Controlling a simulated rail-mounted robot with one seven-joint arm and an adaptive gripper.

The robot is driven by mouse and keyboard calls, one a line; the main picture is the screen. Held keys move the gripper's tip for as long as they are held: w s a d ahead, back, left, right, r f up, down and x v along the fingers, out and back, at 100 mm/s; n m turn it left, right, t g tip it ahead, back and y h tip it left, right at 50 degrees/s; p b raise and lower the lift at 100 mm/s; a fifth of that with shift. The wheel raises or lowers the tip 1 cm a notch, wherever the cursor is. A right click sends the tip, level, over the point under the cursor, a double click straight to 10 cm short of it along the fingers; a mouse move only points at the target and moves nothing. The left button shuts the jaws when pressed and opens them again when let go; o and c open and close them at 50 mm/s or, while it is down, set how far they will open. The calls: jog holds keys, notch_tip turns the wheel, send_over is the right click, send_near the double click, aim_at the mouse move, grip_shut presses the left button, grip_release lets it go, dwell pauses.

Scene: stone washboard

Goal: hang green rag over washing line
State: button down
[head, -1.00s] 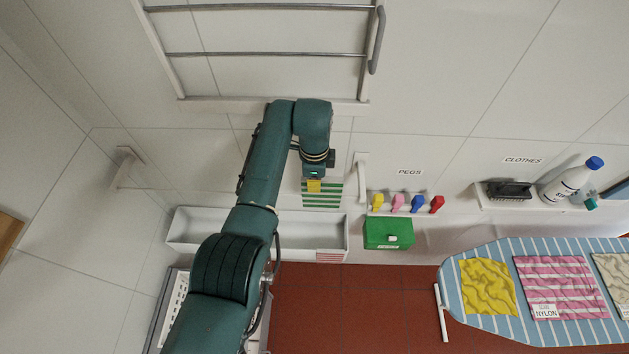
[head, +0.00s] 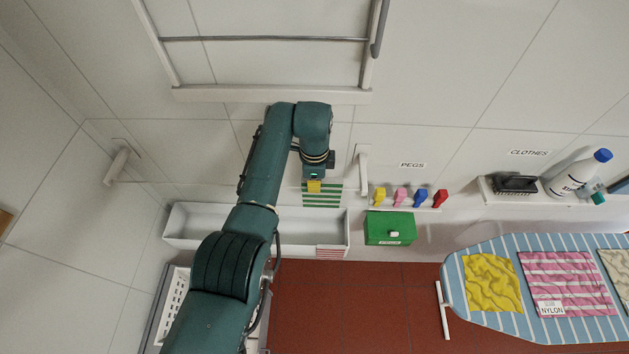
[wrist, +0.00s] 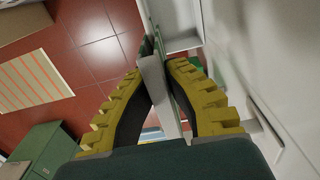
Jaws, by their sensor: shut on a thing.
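The green rag (head: 322,201), with green and white stripes, hangs below my gripper (head: 314,186) in the head view. My gripper's yellow fingers are shut on its upper edge. In the wrist view the rag (wrist: 153,70) shows edge-on as a thin pale and green sheet between the two fingers. Two white wall brackets, left (head: 117,166) and right (head: 362,168), stand either side of my gripper. The gripper is near the right bracket, to its left.
A white trough (head: 190,229) lies below the rag, with a red-striped cloth (head: 331,252) at its edge. A green box (head: 390,229) and coloured pegs (head: 401,196) are to the right. An ironing board (head: 455,267) holds cloths. A railed rack (head: 270,94) is above.

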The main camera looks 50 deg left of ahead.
notch_tip(320, 180, down, 4)
jog(key=b, duration=0.3)
jog(key=shift+f, duration=0.1)
dwell(0.6)
dwell(0.4)
jog(key=c, duration=1.2)
grip_release()
jog(key=shift+o, duration=0.2)
notch_tip(320, 180, up, 12)
